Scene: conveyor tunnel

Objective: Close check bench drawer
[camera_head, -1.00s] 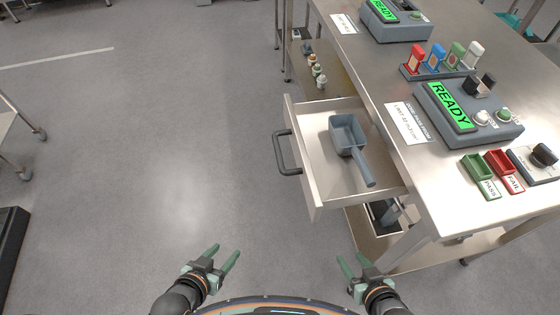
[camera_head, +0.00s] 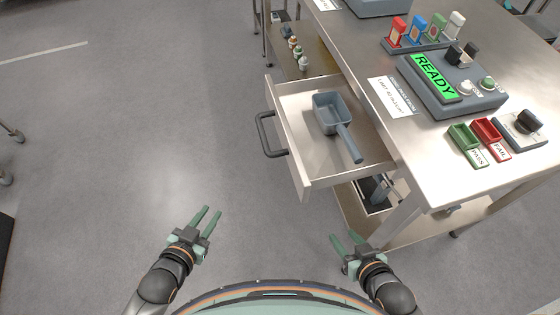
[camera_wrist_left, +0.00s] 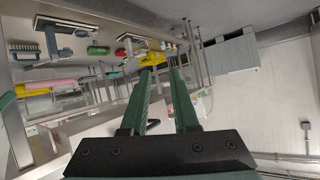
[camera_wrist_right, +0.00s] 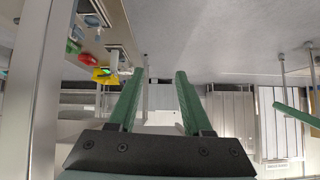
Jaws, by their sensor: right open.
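The check bench (camera_head: 420,165) is a steel table at the right of the head view. Its drawer (camera_head: 302,185) is pulled well out to the left and has a dark bar handle (camera_head: 265,137) on its front. A grey scoop-like container with a handle (camera_head: 332,115) lies inside. My left gripper (camera_head: 208,216) is open and empty over the floor, below and left of the drawer. My right gripper (camera_head: 346,240) is open and empty, below the drawer near the bench's lower shelf. Neither gripper touches the drawer.
The bench top holds a READY device (camera_head: 450,85), a green tray (camera_head: 463,137), a red tray (camera_head: 487,131) and a black knob box (camera_head: 525,128). Small bottles (camera_head: 297,52) stand on a shelf behind the drawer. The floor (camera_head: 120,150) left of the drawer is clear.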

